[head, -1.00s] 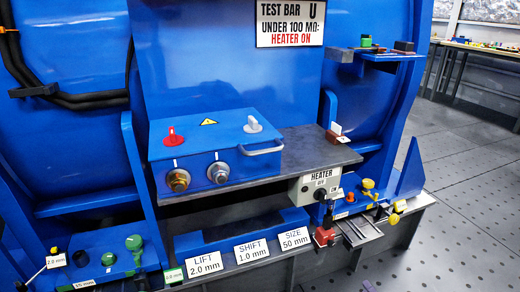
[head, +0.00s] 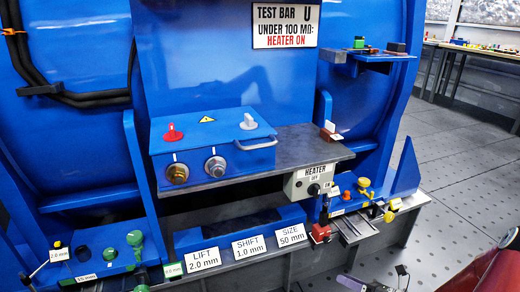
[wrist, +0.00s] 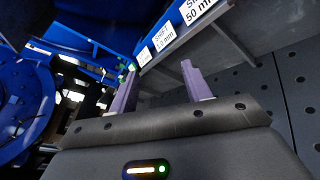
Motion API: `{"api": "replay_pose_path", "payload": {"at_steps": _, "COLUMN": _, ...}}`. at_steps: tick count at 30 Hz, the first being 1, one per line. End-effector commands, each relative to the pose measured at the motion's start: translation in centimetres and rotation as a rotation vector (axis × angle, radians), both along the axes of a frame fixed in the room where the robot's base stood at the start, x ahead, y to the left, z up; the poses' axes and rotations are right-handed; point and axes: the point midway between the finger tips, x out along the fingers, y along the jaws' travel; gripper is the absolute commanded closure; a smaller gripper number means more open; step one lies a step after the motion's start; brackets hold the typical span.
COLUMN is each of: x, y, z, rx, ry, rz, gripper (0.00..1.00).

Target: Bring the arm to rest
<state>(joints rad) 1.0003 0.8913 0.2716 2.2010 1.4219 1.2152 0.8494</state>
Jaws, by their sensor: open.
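My gripper (wrist: 158,82) shows in the wrist view with its two purple-grey fingers spread wide apart. Nothing is between them. It hangs in free air in front of the blue machine's front edge, with the white SHIFT label (wrist: 163,39) and SIZE label beyond the fingertips.
The blue machine carries a test box (head: 213,145) with two terminals, a grey shelf (head: 300,150) and a HEATER switch box (head: 311,183). Perforated floor (head: 450,195) lies open at right.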

Motion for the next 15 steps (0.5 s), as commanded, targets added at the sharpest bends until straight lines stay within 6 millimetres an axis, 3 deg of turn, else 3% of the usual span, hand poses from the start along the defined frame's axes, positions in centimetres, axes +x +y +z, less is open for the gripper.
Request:
{"api": "replay_pose_path", "payload": {"at_steps": 6, "x": -2.5, "y": 5.8, "z": 5.7, "rx": -0.408, "ry": -0.218, "rz": 0.425, "gripper": 0.51}}
{"api": "replay_pose_path", "payload": {"at_steps": 15, "x": -8.3, "y": 10.7, "z": 12.2, "rx": -0.954, "ry": -0.609, "rz": 1.025, "gripper": 0.51}}
